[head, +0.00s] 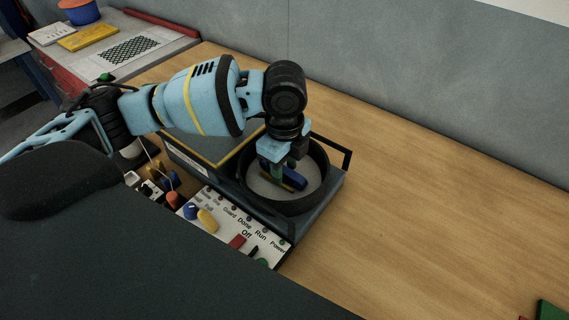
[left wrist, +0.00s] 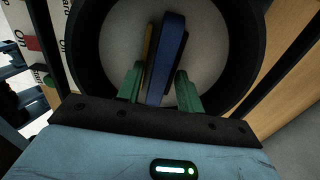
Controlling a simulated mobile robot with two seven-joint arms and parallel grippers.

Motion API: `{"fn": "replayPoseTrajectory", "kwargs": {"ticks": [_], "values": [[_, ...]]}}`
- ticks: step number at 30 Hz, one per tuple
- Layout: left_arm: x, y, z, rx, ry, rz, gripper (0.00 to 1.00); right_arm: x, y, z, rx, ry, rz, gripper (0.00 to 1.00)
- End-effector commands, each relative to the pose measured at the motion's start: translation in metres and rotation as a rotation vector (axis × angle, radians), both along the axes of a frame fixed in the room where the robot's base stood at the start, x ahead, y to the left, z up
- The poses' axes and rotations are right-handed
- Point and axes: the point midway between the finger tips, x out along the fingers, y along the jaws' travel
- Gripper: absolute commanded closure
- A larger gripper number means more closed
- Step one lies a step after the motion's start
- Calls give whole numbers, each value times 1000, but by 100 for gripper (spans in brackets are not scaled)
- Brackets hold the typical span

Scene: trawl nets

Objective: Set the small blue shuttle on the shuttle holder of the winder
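The small blue shuttle (head: 293,179) is inside the round black-rimmed bowl (head: 322,158) of the winder (head: 328,194), over its pale floor. My left gripper (head: 279,167) reaches down into the bowl. In the left wrist view its green fingertips (left wrist: 160,88) stand on either side of the blue shuttle (left wrist: 168,55), with narrow gaps visible, so it looks open around it. A thin yellow piece (left wrist: 150,45) lies alongside the shuttle; I cannot tell if it is part of a holder. Whether the shuttle touches the floor is unclear. My right gripper is not in view.
The winder's control panel (head: 222,212) has labelled buttons and knobs at its front. A black bar frame (head: 350,152) stands at the bowl's right. A green object (head: 551,310) sits at the lower right corner.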

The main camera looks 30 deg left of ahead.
Motion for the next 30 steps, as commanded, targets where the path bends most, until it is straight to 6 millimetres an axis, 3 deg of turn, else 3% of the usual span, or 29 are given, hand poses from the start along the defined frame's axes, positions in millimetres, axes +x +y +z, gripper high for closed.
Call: {"fn": "replayPoseTrajectory", "kwargs": {"ticks": [11, 22, 30], "values": [[0, 0, 6, 0, -2, 0, 57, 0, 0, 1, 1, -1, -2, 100], [1, 0, 62, -1, -5, 0, 57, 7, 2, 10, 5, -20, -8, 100], [0, 0, 78, 0, -1, 0, 57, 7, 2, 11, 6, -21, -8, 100]]}}
